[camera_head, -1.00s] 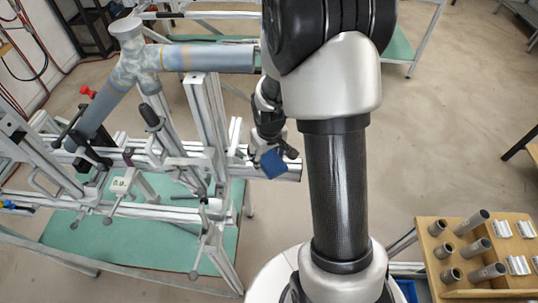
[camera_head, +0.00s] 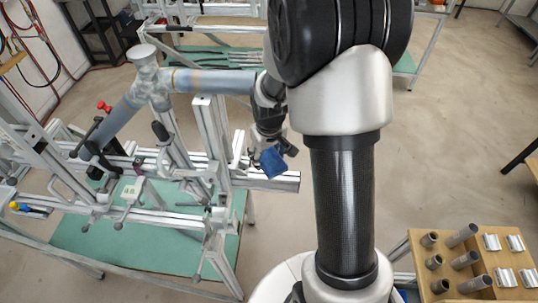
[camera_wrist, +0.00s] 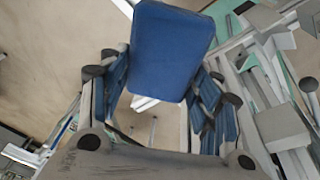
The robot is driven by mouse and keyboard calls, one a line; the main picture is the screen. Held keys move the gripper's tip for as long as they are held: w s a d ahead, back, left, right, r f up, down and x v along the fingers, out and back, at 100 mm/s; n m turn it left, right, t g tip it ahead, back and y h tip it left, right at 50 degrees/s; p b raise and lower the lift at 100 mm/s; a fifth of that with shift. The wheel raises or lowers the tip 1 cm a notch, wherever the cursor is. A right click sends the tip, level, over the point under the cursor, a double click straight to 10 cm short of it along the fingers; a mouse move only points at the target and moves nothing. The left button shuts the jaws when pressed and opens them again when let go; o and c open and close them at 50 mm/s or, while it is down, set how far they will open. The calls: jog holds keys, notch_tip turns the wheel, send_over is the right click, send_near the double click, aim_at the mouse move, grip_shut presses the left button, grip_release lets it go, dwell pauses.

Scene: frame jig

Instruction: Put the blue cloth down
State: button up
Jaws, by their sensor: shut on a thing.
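The blue cloth (camera_head: 273,162) looks like a small folded block in the head view. It hangs at the end of my arm beside the right end of the frame jig. In the wrist view the blue cloth (camera_wrist: 170,52) fills the space between the fingertips. My gripper (camera_head: 270,142) is shut on it and holds it in the air. My gripper also shows in the wrist view (camera_wrist: 160,85), with a finger on each side of the cloth. The frame jig (camera_head: 205,135) stands to the left, with grey tubes (camera_head: 210,82) joined in its clamps.
A green-topped table (camera_head: 150,245) lies under the jig. A wooden board with tube pieces and light blocks (camera_head: 408,265) stands at the lower right. Another green-topped bench (camera_head: 215,60) is at the back. The floor (camera_head: 440,140) to the right is open.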

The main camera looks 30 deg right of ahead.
jog(key=shift+d+f, duration=0.1)
dwell(0.7)
